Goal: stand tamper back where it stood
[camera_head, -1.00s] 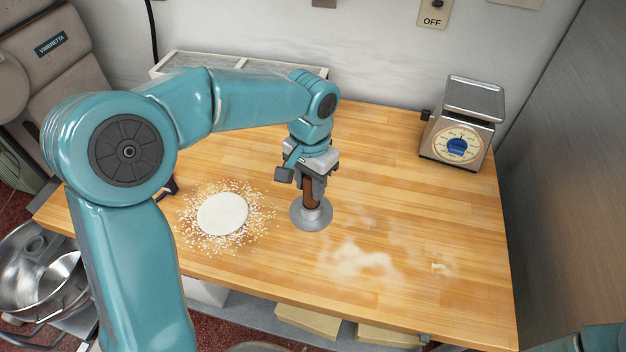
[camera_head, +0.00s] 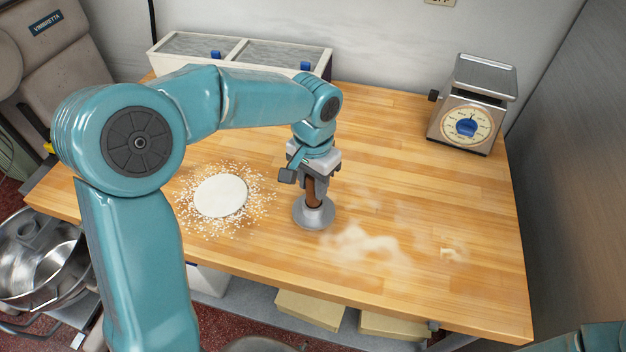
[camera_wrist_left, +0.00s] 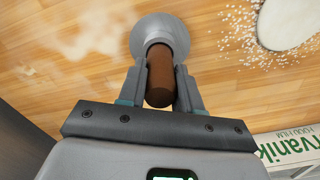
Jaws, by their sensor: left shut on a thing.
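The tamper has a brown handle (camera_head: 311,192) and a round grey metal base (camera_head: 314,214). It is upright, at the middle of the wooden table, to the right of the dough disc. My left gripper (camera_head: 313,182) comes down from above and is shut on the handle. In the left wrist view the two fingers (camera_wrist_left: 160,88) sit on either side of the handle (camera_wrist_left: 160,74), with the grey base (camera_wrist_left: 160,36) beyond. I cannot tell whether the base touches the table. My right gripper is not in view.
A white dough disc (camera_head: 220,196) lies in scattered flakes left of the tamper. Flour smears (camera_head: 358,243) mark the table (camera_head: 420,180) to the right. A dial scale (camera_head: 470,110) stands back right, a divided white bin (camera_head: 240,52) at the back. A printed film box (camera_wrist_left: 290,150) shows in the wrist view.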

